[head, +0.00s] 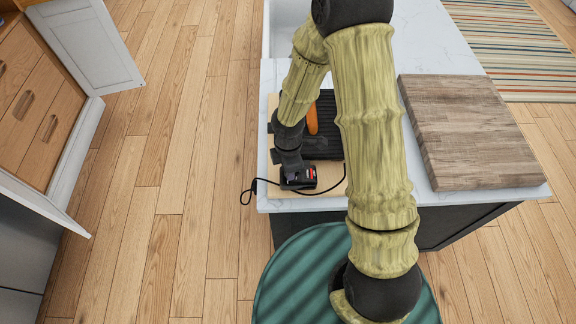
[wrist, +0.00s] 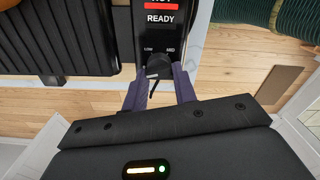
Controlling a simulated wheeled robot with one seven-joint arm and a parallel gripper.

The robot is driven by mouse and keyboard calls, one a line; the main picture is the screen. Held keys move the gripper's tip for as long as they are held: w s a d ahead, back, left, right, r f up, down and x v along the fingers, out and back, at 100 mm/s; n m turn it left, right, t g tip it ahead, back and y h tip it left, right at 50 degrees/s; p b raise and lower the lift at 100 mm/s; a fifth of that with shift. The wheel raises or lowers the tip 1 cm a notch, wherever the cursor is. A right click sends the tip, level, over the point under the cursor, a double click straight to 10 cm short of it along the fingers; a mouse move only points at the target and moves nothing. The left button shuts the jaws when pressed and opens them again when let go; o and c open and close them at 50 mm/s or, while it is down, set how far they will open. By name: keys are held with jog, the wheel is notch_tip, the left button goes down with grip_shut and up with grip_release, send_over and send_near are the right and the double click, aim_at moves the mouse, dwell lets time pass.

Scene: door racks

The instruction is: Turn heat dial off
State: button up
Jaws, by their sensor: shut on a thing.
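The heat dial (wrist: 158,64) is a small black knob on the control panel of a black ridged grill, below the printed words READY, LOW and MID. My gripper (wrist: 158,82) is shut on the dial, with one dark finger on each side of it. In the head view my gripper (head: 291,164) is at the near end of the grill (head: 328,108), by the control panel (head: 299,179) with its small red patch. The dial itself is hidden in the head view, and its pointer direction is unclear.
The grill stands on a light wooden board (head: 330,178) on a white countertop (head: 420,186). An orange item (head: 311,118) lies at the grill. A black cord (head: 254,189) hangs over the counter's left edge. A thick wooden block (head: 465,130) is at the right.

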jog(key=shift+w, duration=0.1)
dwell(0.3)
jog(key=o, duration=1)
jog(key=shift+c, duration=0.2)
notch_tip(320, 180, up, 18)
jog(key=p, duration=0.1)
jog(key=shift+f+p, duration=0.25)
jog(key=shift+p, duration=0.15)
jog(key=shift+d, duration=0.1)
